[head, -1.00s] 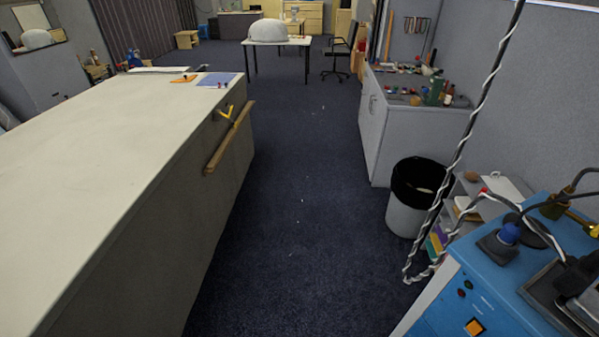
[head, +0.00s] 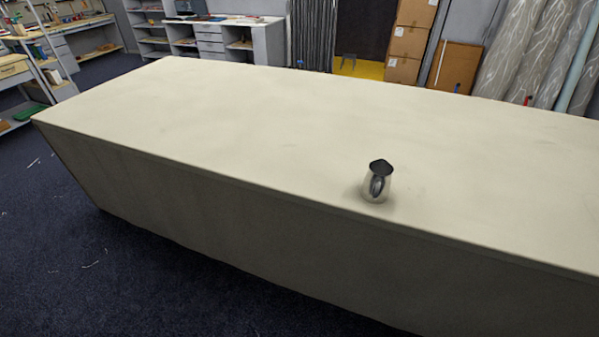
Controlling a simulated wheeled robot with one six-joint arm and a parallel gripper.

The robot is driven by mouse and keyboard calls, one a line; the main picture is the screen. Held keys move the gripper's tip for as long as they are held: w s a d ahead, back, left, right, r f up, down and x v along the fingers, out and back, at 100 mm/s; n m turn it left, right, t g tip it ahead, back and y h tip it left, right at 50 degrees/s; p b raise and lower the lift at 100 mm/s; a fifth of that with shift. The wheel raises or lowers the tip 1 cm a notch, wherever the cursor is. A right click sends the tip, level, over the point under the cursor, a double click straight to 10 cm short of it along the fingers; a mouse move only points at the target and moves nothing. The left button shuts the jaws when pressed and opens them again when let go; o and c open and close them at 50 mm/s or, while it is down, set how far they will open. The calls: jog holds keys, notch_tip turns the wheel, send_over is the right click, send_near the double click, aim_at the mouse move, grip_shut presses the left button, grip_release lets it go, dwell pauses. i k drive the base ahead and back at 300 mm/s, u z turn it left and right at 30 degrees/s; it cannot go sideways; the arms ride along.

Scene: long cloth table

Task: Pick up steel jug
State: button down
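The steel jug (head: 369,188) stands upright on the long cloth-covered table (head: 240,120), close to the table's near edge and right of the picture's middle. It is small, with a shiny body, a dark open top and a dark handle that faces roughly toward me. Nothing touches it. My gripper does not show in the head view.
The rest of the tabletop is bare. The cloth hangs down the table's near side. Dark blue carpet (head: 60,250) lies free at the lower left. Shelves, cardboard boxes (head: 404,70) and rolled material (head: 540,60) stand beyond the table.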

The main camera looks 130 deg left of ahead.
aim_at(376, 188)
jog(key=u, duration=3.7)
jog(key=i, duration=1.2)
jog(key=u, duration=1.9)
